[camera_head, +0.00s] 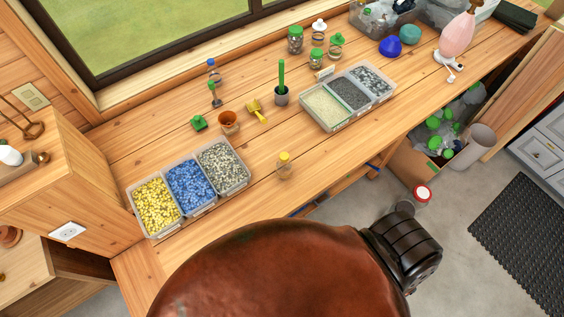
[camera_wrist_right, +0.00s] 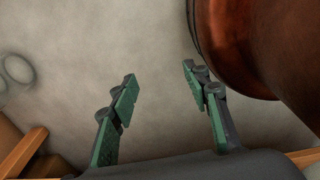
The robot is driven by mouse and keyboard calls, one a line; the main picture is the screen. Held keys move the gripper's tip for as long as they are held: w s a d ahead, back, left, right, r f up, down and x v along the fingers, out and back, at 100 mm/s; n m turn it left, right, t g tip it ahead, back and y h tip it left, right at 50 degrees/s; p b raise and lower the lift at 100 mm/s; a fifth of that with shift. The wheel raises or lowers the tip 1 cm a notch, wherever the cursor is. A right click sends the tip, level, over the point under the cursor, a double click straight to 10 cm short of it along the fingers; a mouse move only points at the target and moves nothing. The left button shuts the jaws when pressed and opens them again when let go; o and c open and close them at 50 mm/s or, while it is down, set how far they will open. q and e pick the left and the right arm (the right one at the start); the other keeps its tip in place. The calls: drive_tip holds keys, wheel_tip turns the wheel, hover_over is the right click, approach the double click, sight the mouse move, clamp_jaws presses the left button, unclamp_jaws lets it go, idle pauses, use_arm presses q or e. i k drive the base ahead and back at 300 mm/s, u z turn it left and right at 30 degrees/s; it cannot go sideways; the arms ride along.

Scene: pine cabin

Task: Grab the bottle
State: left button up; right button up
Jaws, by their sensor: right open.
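A small clear bottle (camera_head: 285,167) with a yellow cap stands upright near the front edge of the wooden workbench (camera_head: 335,150). No bottle shows in that view. My left gripper is not in view.
Trays of yellow, blue and grey pebbles (camera_head: 187,188) lie left of the yellow-capped bottle. A second gravel tray (camera_head: 333,122) lies to its right. A terracotta pot (camera_head: 228,122), yellow tool (camera_head: 257,110) and jars (camera_head: 295,40) stand farther back. Bench around the small bottle is clear.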

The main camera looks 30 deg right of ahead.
sight(284, 171)
drive_tip(key=z, duration=0.85)
drive_tip(key=k, duration=0.95)
drive_tip(key=u, duration=0.4)
drive_tip(key=i, duration=0.3)
drive_tip(key=z, duration=0.05)
